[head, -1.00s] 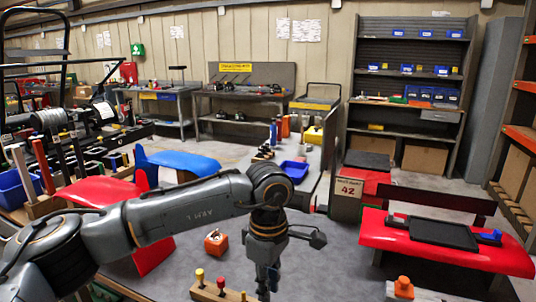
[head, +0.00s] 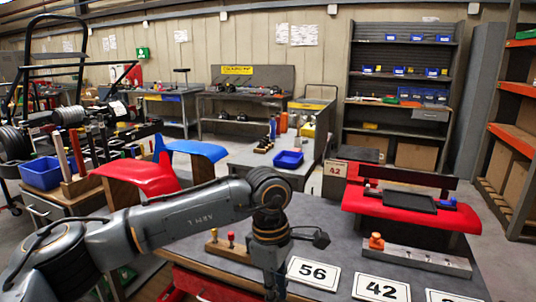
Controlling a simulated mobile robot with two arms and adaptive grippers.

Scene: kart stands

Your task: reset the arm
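My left arm (head: 195,212), marked "ARM L", comes in from the left and bends down at its wrist over the grey table (head: 335,240). My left gripper (head: 274,292) points down at the bottom edge of the head view. Its fingertips are cut off or too small to read, and I see nothing clearly held in it. It hangs just left of a white plate numbered 56 (head: 312,273). My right gripper is not in view.
A wooden block with pegs (head: 228,252) lies left of the wrist. A plate numbered 42 (head: 381,289), an orange knob (head: 376,241) and a metal block (head: 428,260) lie to the right. A red stand (head: 412,214) and red panel (head: 140,177) stand farther back.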

